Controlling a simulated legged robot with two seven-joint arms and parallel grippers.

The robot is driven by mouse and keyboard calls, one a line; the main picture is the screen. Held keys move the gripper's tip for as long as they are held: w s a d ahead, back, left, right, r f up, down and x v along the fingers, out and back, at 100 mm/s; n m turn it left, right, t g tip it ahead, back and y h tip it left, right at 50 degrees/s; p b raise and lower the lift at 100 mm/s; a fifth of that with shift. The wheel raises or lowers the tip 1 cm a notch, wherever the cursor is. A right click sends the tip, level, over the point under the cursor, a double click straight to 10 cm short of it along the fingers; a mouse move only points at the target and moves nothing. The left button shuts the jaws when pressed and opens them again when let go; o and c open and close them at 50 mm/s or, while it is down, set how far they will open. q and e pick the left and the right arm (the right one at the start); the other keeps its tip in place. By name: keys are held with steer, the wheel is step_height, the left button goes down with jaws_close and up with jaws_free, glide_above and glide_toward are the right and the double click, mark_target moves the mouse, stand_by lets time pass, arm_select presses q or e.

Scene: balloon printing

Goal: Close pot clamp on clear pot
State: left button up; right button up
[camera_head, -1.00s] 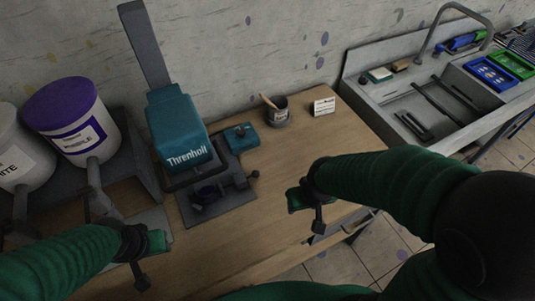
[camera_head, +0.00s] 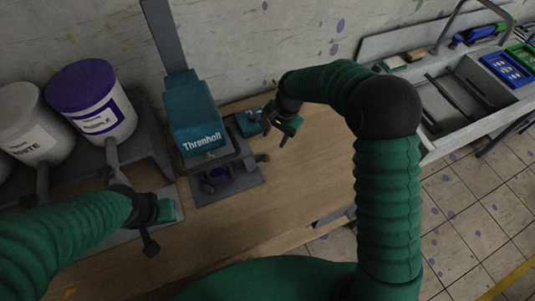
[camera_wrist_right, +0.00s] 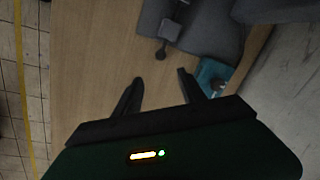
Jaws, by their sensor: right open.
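The Threnholt press (camera_head: 196,118) stands on the wooden table, with a grey base and a small dark purple round part (camera_head: 216,173) under its teal head. I cannot make out which part is the clear pot. A dark lever with a round knob, likely the pot clamp (camera_head: 262,158), sticks out at the base's right side. In the right wrist view the knob (camera_wrist_right: 160,54) lies just beyond and between the fingertips. My right gripper (camera_head: 270,124) is open and empty above the table, behind the knob; its fingers show in the wrist view (camera_wrist_right: 160,78).
A teal block (camera_head: 249,122) sits right of the press, close to my right gripper. A purple-lidded bucket (camera_head: 98,110) and a white bucket (camera_head: 38,135) stand at left. A sink (camera_head: 465,95) is at the right. The table (camera_head: 310,160) is clear right of the press.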

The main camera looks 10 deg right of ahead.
steer(key=p, duration=0.1)
glide_toward(265, 156)
steer(key=f, duration=0.3)
steer(key=f+p, duration=0.1)
steer(key=f, duration=0.2)
steer(key=w+a+f, duration=0.1)
steer(key=f, duration=0.1)
steer(key=shift+f+p, duration=0.25)
steer(key=shift+p, duration=0.05)
steer(key=shift+d+f, duration=0.1)
steer(key=shift+f, duration=0.45)
steer(key=shift+c, duration=0.6)
steer(key=shift+a, duration=0.3)
steer(key=c, duration=0.5)
jaws_close()
arm_select(q)
steer(key=r, duration=0.2)
steer(key=shift+s+a+r, duration=0.1)
steer(key=shift+a+r, duration=0.25)
steer(key=shift+r, duration=0.05)
arm_select(e)
steer(key=shift+w+d, duration=0.1)
steer(key=shift+d, duration=0.05)
steer(key=shift+r, duration=0.1)
